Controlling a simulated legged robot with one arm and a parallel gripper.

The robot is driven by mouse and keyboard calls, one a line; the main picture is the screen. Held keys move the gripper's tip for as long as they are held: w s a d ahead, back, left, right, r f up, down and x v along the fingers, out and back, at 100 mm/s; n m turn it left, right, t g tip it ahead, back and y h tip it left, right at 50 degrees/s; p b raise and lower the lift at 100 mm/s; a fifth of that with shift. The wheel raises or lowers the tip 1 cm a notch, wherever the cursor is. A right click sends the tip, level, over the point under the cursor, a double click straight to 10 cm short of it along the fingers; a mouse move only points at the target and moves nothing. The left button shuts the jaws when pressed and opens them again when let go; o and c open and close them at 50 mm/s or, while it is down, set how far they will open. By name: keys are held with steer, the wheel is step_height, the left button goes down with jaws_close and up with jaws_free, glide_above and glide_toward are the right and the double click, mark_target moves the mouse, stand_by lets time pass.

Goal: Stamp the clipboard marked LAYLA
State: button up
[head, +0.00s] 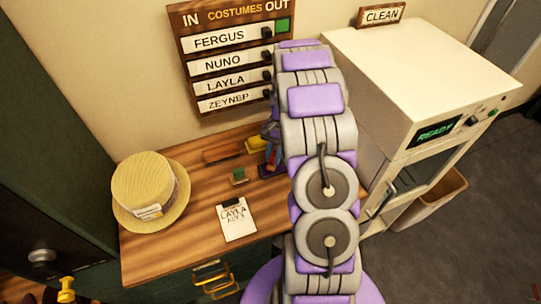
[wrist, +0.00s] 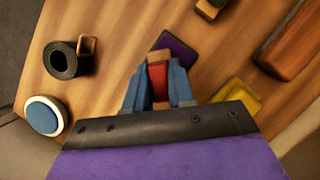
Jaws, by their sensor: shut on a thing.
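The clipboard (head: 236,225) lies near the front of the table in the head view; its white sheet reads LAYLA, with a smaller line below. The wrist view does not show it. My gripper (wrist: 158,75) is shut on a red block with a wooden end (wrist: 158,78), which looks like a stamp. In the head view my gripper (head: 272,150) is behind the clipboard to the right, partly hidden by my arm. A dark purple pad (wrist: 181,50) lies by the held block's tip; I cannot tell whether they touch.
A green block (head: 238,176) stands behind the clipboard. A yellow item (wrist: 237,98) and a long brown box (head: 222,155) are near my gripper. A straw hat (head: 145,185) sits at the left. A black cup-like item (wrist: 62,60) and a blue-white disc (wrist: 43,116) show in the wrist view.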

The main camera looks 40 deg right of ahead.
steer(key=shift+d, duration=0.45)
steer(key=shift+a, duration=1.15)
steer(key=shift+d+f, duration=0.3)
steer(key=shift+d, duration=0.65)
steer(key=shift+a, duration=0.75)
steer(key=shift+d+f, duration=0.15)
steer(key=shift+d, duration=0.35)
steer(key=shift+a, duration=0.15)
steer(key=shift+r+p, duration=0.3)
steer(key=shift+r, duration=0.15)
steer(key=shift+r+p, duration=1.5)
steer(key=shift+r, duration=1.55)
